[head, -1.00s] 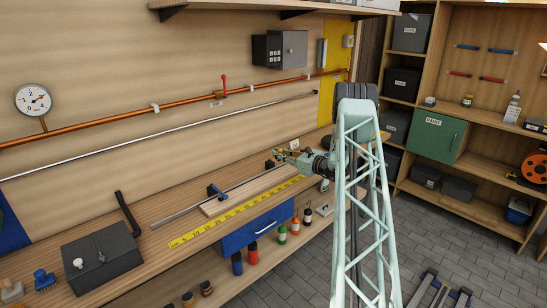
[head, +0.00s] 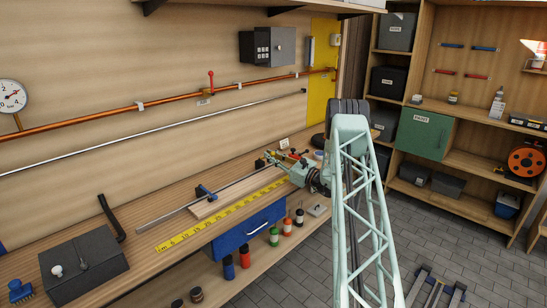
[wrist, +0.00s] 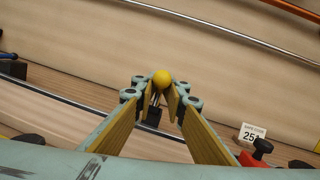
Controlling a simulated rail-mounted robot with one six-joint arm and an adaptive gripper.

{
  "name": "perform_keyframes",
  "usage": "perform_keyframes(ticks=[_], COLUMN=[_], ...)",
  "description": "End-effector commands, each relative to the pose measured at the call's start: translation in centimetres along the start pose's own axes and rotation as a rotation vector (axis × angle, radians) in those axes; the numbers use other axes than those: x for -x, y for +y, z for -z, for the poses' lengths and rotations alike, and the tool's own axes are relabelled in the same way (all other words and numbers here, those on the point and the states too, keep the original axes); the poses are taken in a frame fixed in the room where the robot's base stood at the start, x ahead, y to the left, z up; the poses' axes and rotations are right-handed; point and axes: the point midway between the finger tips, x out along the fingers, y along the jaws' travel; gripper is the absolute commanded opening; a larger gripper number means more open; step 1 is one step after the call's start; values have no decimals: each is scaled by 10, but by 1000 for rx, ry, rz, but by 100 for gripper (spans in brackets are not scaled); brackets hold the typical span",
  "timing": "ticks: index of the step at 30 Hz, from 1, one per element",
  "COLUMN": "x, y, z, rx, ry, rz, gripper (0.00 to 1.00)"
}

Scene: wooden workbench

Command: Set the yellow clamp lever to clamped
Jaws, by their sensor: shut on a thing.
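The yellow clamp lever shows in the wrist view as a round yellow knob (wrist: 162,78) on a dark metal stem. My gripper (wrist: 160,88) has its two yellow-padded fingers closed around the stem just below the knob. In the head view my gripper (head: 268,160) is at the far end of the long metal bar on the bench. The lever itself is too small and too covered by the gripper to make out there.
A red part with a black knob (wrist: 262,148) and a number card (wrist: 252,133) are close on the right in the wrist view. A yellow ruler (head: 220,218) lies in front.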

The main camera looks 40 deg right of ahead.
Motion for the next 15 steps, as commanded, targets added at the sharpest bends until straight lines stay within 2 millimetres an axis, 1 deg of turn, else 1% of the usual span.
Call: perform_keyframes(ticks=[9, 10, 12, 15], x=[1, 1, 1, 0], y=[-1, -1, 0, 0], z=[0, 0, 0, 0], rx=[0, 0, 0, 0], ry=[-1, -1, -1, -1], rz=[1, 1, 1, 0], gripper=[0, 12, 19, 20])
